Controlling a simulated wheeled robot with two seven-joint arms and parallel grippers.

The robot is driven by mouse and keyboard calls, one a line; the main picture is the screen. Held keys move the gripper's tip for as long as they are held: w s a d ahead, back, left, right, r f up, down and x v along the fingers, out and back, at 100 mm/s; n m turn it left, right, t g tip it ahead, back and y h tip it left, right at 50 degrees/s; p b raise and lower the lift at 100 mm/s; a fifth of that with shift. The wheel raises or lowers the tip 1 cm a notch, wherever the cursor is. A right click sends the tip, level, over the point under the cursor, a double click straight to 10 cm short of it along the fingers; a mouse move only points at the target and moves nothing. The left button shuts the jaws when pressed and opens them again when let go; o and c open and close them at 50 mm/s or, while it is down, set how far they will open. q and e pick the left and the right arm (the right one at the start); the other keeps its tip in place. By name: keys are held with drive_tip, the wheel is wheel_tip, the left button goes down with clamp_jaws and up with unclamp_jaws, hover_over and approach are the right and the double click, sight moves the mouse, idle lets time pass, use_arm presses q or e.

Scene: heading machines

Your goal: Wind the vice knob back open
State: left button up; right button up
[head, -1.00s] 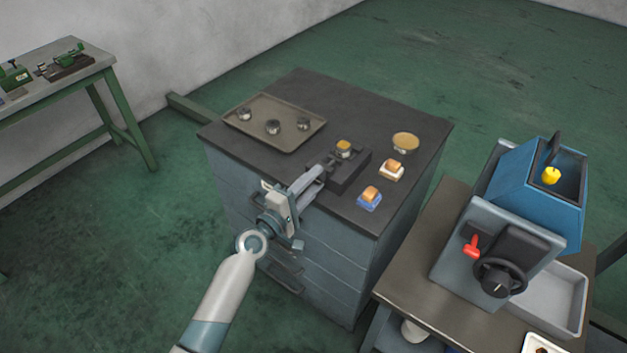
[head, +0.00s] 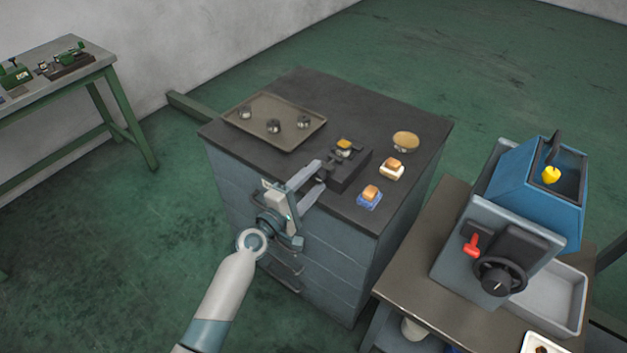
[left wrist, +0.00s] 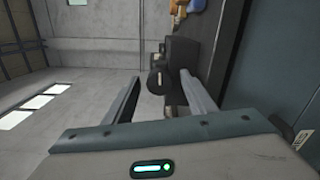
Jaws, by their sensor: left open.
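The dark vice (head: 350,170) sits near the front edge of the black cabinet top, its knob end facing my left arm. A small block with an orange top (head: 344,144) is at its far end. The round black knob (left wrist: 157,80) shows in the left wrist view, with a pale mark on its face. My left gripper (head: 321,173) is open. In the wrist view its two fingers (left wrist: 160,84) stand apart, one on each side of the knob, with visible gaps. My right gripper is out of view.
A tray (head: 247,136) with several metal parts lies at the cabinet's back left. Blocks on a white base (head: 391,172) and a blue base (head: 369,200), and a round tan-topped dish (head: 405,141), stand right of the vice. A blue machine (head: 530,200) is at the right.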

use_arm(q)
drive_tip(key=shift+s, duration=0.1)
drive_tip(key=b+v, duration=0.3)
drive_tip(key=v, duration=1.4)
drive_tip(key=shift+a, duration=0.1)
